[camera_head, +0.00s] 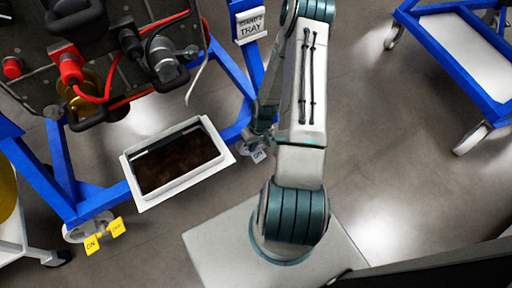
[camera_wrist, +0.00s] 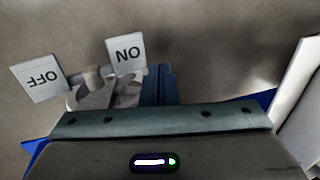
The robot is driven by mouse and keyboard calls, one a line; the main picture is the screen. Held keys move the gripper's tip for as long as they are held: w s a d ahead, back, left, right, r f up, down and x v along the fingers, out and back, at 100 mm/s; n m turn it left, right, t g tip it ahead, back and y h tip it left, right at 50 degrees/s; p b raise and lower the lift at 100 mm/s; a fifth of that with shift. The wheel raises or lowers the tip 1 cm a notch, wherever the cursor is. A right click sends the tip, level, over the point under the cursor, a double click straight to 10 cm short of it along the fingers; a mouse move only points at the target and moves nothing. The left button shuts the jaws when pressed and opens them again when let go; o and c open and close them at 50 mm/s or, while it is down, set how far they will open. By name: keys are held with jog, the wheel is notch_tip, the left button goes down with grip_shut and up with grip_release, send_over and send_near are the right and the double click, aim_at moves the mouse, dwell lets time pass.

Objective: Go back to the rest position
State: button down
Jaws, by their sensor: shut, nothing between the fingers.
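My gripper (camera_wrist: 160,72) shows in the wrist view as two dark blue-grey fingers pressed together, with nothing between them. The fingertips are close beside a grey caster (camera_wrist: 105,92) with a white ON tag (camera_wrist: 127,53) and a white OFF tag (camera_wrist: 40,77). I cannot tell whether they touch it. In the head view my arm (camera_head: 306,95) rises from its base and reaches to the top edge. There, the white-tagged caster (camera_head: 257,153) is partly behind the arm, and my gripper's tips are not clear.
Another blue stand (camera_head: 440,50) is upper right.

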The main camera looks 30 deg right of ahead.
notch_tip(320, 180, up, 6)
jog(key=a+p, duration=0.1)
jog(key=shift+a+r+p, duration=0.15)
jog(key=shift+a+p, duration=0.1)
jog(key=shift+p, duration=0.1)
notch_tip(320, 180, up, 38)
jog(key=a+f+h+p, duration=0.1)
jog(key=a+h+p, duration=0.15)
jog(key=p, duration=1.25)
jog(key=s+a+r+t+p, duration=0.1)
jog(key=s+r+p, duration=0.3)
jog(key=r, duration=0.6)
jog(key=s+a+r+t+p, duration=0.1)
jog(key=s+a+r+p, duration=0.2)
jog(key=r, duration=0.8)
jog(key=s+a+r+p, duration=0.3)
jog(key=r+p, duration=0.4)
jog(key=r, duration=0.4)
jog(key=shift+s+m+t, duration=0.4)
jog(key=shift+s, duration=0.45)
